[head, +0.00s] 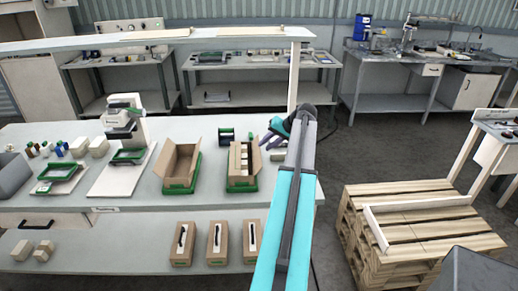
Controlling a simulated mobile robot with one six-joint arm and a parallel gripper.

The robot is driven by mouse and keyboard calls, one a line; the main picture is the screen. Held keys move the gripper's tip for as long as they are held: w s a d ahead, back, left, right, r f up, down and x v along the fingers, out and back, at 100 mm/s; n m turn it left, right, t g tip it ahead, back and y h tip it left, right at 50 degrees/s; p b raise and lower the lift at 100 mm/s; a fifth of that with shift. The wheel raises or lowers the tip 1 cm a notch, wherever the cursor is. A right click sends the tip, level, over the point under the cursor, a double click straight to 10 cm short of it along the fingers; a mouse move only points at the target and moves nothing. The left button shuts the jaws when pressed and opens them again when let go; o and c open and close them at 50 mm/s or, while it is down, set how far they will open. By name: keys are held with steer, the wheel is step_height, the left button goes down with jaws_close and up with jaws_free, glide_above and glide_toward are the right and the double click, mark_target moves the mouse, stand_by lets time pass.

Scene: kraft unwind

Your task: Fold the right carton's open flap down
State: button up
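The right carton (232,169) is a brown box in a green tray (242,188) on the grey workbench. Pale items (245,158) stand inside it, and its top is open. A raised flap (259,160) shows along its right side. My gripper (266,142), with dark purple fingers, is at the carton's back right, close to the flap's upper end. Whether it touches the flap I cannot tell. The fingers are small and partly overlapped by my arm, so their opening is unclear. The left carton (178,172) stands open in its own green tray, with its flaps up.
A white and green device (124,122) stands left of the cartons. Several small boxes and bottles sit at the far left. An overhead shelf (200,39) crosses above the bench. Closed cartons (216,243) are on the lower shelf. A pallet stack (420,228) stands right.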

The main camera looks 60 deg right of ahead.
mark_target(259, 149)
steer(key=shift+p+x, duration=0.85)
steer(key=shift+x, duration=2.15)
jaws_close()
